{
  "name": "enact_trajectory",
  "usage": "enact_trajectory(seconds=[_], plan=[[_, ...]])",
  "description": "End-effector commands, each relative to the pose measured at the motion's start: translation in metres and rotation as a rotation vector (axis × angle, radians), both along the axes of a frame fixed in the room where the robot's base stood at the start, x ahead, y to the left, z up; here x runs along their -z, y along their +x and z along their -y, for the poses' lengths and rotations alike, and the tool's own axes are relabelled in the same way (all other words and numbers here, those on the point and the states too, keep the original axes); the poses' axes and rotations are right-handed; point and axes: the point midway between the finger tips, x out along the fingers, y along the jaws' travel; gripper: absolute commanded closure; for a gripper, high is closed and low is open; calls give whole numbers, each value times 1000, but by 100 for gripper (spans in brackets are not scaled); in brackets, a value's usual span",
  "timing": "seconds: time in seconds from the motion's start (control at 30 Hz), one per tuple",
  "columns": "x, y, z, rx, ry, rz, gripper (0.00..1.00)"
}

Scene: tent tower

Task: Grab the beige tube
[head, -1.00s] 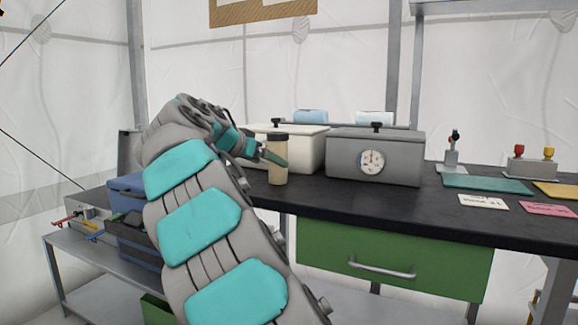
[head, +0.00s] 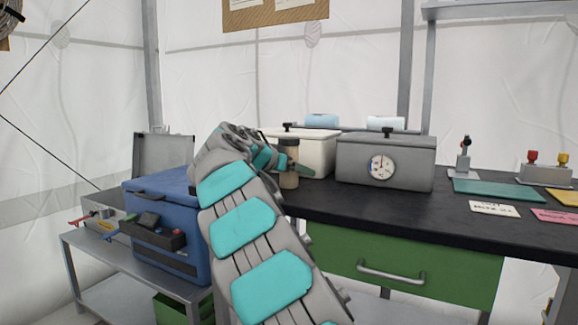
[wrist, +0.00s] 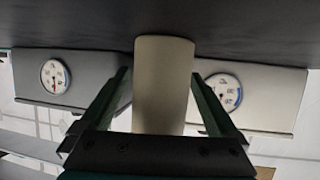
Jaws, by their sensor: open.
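The beige tube (head: 289,179) with a dark brown cap stands upright on the black bench top, near its left end. In the wrist view the tube (wrist: 163,85) is upside down in the picture and lies between the two green fingers. My gripper (head: 296,167) is open at the tube, with a finger on either side, and it hides part of the tube in the head view. In the wrist view my gripper (wrist: 162,88) shows gaps between its fingers and the tube. Whether any finger touches it I cannot tell.
A white box (head: 317,152) and a grey box (head: 384,162) with a dial stand behind and right of the tube. A blue cooler (head: 165,215) is on a lower table at left. Cards and a green mat (head: 505,190) lie at right. The front middle of the bench (head: 400,215) is clear.

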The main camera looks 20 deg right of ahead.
Motion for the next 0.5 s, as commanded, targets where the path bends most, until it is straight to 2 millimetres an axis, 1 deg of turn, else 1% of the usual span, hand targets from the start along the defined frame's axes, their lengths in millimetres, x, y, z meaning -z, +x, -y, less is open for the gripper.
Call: enact_trajectory(seconds=[0.13, 0.5], plan=[[0, 0, 0, 0, 0, 0, 5], [0, 0, -1, 0, 1, 0, 46]])
